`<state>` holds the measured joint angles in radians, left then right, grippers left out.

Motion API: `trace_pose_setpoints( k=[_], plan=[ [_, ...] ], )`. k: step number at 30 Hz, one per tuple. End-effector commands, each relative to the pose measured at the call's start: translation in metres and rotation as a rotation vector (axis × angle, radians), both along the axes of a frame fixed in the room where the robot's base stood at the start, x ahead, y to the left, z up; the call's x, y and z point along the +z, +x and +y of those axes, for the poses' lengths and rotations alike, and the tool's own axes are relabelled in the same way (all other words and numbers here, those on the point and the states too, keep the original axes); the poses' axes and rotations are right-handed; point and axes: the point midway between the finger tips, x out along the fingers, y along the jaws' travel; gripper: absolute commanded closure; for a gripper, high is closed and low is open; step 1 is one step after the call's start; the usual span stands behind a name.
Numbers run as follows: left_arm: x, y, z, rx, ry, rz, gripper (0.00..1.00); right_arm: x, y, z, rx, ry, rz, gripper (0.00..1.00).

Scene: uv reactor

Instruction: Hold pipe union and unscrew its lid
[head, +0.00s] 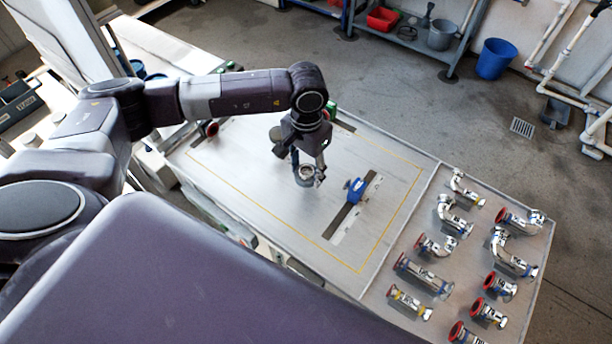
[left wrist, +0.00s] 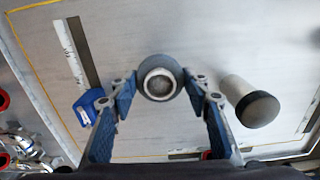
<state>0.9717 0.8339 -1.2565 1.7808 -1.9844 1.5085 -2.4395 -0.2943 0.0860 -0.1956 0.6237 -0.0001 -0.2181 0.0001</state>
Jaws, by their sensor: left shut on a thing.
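The round metal piece that I take to be the pipe union (head: 306,174) is over the left-middle part of the work table. In the left wrist view, this union (left wrist: 160,83) shows end-on as a grey round body with a paler ring, between the blue fingertips. My left gripper (head: 307,170) points down and is shut on it; the fingers also show in the left wrist view (left wrist: 160,90). I cannot tell lid from body, or whether it touches the table. My right gripper is out of view.
A blue clamp (head: 355,188) on a dark rail lies right of my gripper. A pale cylinder with a black end (left wrist: 250,101) stands close by. Several red-capped pipe fittings (head: 424,277) fill the right panel. The table (head: 250,190) between is mostly clear.

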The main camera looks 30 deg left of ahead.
Motion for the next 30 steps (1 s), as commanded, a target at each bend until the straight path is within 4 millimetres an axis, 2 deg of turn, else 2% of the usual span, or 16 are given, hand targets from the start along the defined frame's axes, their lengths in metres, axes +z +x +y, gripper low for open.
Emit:
trace_pose_setpoints(
  k=[6,9,21,22,27,30],
  plan=[
    [-0.031,-0.001,0.0,0.0,0.001,0.005,0.85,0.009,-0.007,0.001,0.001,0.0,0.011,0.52],
    [-0.04,-0.001,0.0,0.0,0.001,0.003,0.85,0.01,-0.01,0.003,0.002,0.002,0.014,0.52],
    [-0.046,-0.001,0.0,0.0,0.001,0.001,0.85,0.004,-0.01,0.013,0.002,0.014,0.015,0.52],
    [-0.046,-0.001,0.0,0.0,0.001,0.002,0.55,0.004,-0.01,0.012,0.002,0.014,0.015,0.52],
    [-0.044,-0.001,0.0,0.0,0.001,0.002,0.39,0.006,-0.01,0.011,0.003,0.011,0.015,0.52],
    [-0.044,-0.001,0.0,0.0,0.001,0.002,0.39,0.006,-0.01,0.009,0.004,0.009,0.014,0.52]
  ],
)
